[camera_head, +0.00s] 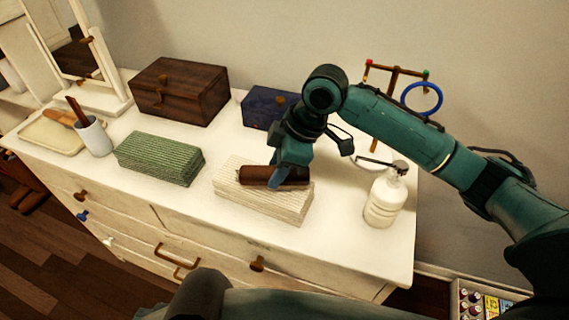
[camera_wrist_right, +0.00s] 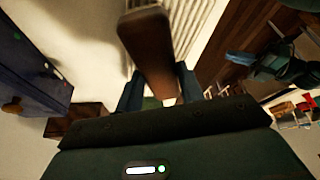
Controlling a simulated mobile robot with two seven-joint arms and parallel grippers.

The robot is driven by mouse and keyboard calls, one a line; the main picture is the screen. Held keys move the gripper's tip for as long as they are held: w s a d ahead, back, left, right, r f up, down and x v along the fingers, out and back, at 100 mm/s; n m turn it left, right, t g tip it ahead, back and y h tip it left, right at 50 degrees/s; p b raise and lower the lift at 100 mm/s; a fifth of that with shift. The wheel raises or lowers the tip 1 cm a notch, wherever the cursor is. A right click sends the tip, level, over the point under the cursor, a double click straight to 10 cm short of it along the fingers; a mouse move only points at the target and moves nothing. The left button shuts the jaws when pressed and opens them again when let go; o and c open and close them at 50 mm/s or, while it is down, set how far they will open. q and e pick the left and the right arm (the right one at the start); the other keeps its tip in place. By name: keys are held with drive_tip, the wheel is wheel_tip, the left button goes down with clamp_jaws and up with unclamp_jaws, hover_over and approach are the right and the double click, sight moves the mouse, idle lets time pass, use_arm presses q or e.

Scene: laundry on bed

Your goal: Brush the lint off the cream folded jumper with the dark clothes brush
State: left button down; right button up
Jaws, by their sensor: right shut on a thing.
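The cream folded jumper (camera_head: 262,203) lies flat near the front of the white dresser top, its ribbed knit also visible in the right wrist view (camera_wrist_right: 188,25). The dark brown clothes brush (camera_head: 292,176) is over the jumper's rear right part and seems to rest on it; contact is hidden. My right gripper (camera_head: 276,178) is shut on the brush from above. In the right wrist view the brush (camera_wrist_right: 150,45) sits between its blue fingers (camera_wrist_right: 158,90). My left gripper (camera_wrist_right: 245,60) appears small in the right wrist view, away from the jumper; its opening is unclear. No lint is discernible.
A green folded garment (camera_head: 160,158) lies left of the jumper. A white pump bottle (camera_head: 384,198) stands close on the right. Behind are a wooden box (camera_head: 180,91), a blue box (camera_head: 262,108) and a jewellery stand (camera_head: 396,75). A brush cup (camera_head: 93,137) stands far left.

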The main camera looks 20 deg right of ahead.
sight(295, 178)
drive_tip(key=shift+w+a+p, duration=0.55)
drive_tip(key=shift+w+a, duration=0.3)
drive_tip(key=shift+a, duration=0.25)
drive_tip(key=shift+w+a+p, duration=0.45)
drive_tip(key=shift+w+a, duration=0.05)
drive_tip(key=shift+a, duration=0.2)
drive_tip(key=shift+w+a+f, duration=0.15)
drive_tip(key=shift+w+a, duration=0.4)
drive_tip(key=shift+a, duration=0.1)
drive_tip(key=shift+w+a+p, duration=0.35)
drive_tip(key=shift+a+p, duration=0.1)
drive_tip(key=shift+w+a, duration=0.7)
drive_tip(key=shift+a, duration=0.15)
drive_tip(key=shift+r+p, duration=0.25)
drive_tip(key=shift+p, duration=0.6)
drive_tip(key=shift+s+d+p, duration=0.2)
drive_tip(key=shift+d+p, duration=0.1)
drive_tip(key=shift+p, duration=0.1)
drive_tip(key=shift+s+d+f, duration=0.2)
drive_tip(key=shift+s+d, duration=0.3)
drive_tip(key=shift+d, duration=0.15)
drive_tip(key=shift+s+d, duration=1.2)
drive_tip(key=shift+d, duration=0.25)
drive_tip(key=shift+s+d, duration=1.15)
drive_tip(key=shift+d, duration=0.3)
drive_tip(key=shift+s+d, duration=1.2)
drive_tip(key=shift+d, duration=0.25)
drive_tip(key=shift+s, duration=0.15)
